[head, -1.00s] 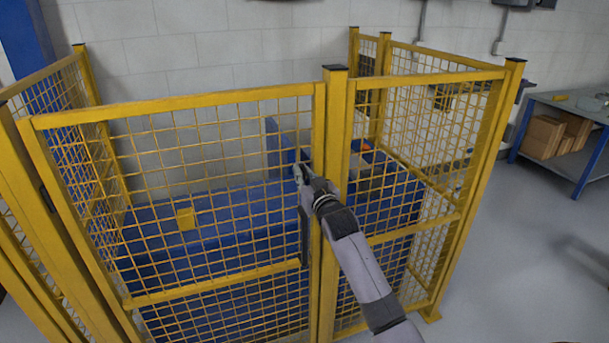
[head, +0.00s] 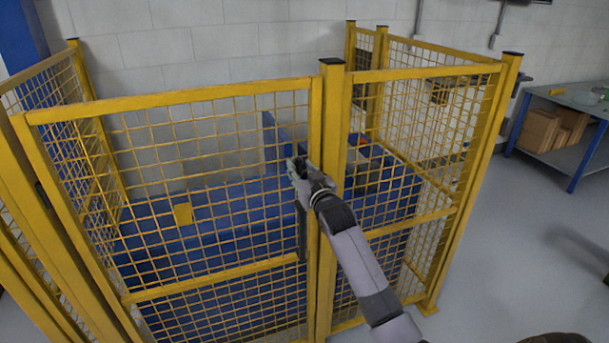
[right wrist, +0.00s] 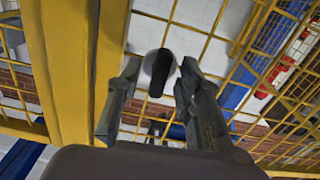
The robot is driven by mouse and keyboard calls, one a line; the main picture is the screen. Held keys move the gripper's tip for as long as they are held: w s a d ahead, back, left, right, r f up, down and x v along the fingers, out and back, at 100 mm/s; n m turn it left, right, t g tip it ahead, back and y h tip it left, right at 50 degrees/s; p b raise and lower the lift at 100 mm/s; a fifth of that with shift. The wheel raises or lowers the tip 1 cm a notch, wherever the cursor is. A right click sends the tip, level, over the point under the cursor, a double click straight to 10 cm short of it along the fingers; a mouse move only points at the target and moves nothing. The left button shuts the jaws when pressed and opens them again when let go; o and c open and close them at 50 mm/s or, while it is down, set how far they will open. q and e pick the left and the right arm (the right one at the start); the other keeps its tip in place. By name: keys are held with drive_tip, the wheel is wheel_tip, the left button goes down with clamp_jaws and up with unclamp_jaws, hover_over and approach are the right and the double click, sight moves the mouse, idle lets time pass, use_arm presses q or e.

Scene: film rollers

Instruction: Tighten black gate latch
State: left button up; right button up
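The black latch (right wrist: 160,72) shows in the right wrist view as a dark elongated handle in front of a pale round disc. It sits between my right gripper's fingertips (right wrist: 160,68). The fingers are apart, with a visible gap on each side of the handle. In the head view my right gripper (head: 296,168) is at the gate's right edge, beside the yellow post, and hides the latch handle. A dark vertical bar (head: 302,235) shows on the gate edge below the gripper. My left gripper is in neither view.
The yellow mesh gate (head: 165,103) appears closed against the central post (head: 331,110). Blue equipment (head: 220,205) stands behind the mesh. A workbench (head: 560,100) with cardboard boxes (head: 538,130) stands at the right. The grey floor (head: 510,260) right of the fence is open.

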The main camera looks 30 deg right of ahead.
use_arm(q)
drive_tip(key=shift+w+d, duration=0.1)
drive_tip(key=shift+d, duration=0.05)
use_arm(e)
drive_tip(key=v, duration=1.1)
drive_tip(key=shift+s, duration=0.4)
drive_tip(key=shift+f, duration=0.15)
